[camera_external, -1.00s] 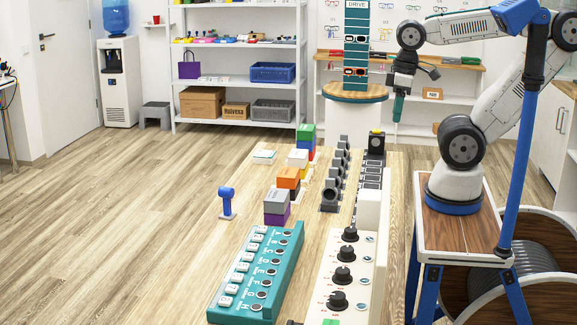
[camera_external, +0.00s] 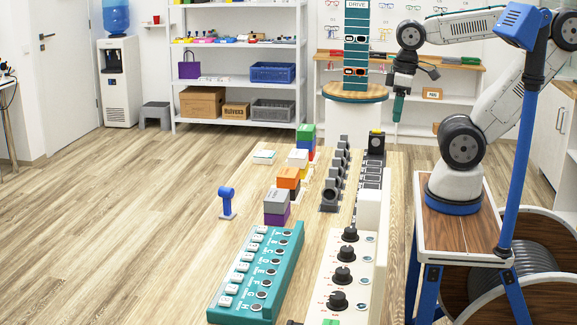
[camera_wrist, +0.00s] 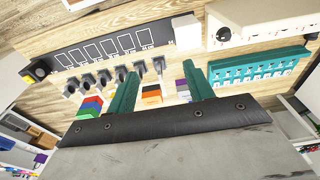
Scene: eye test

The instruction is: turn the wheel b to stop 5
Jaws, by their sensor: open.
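A cream panel (camera_external: 328,253) at the front right of the table carries several black round knobs (camera_external: 350,234) with small red marks beside them. The lettering is too small to tell which one is wheel b or where it is set. In the wrist view the panel's end (camera_wrist: 262,18) shows at the top right with one dark knob (camera_wrist: 223,34). My gripper (camera_external: 397,120) hangs pointing down beyond the far end of the table, well away from the knobs. In the wrist view its teal fingers (camera_wrist: 160,88) stand apart, with nothing held between them.
A teal box (camera_external: 262,268) with buttons lies left of the panel. Stacked coloured blocks (camera_external: 288,178), a row of dark upright parts (camera_external: 335,180) and a small blue stand (camera_external: 227,202) are on the table. A round white pedestal (camera_external: 356,112) stands behind. The table's left strip is mostly clear.

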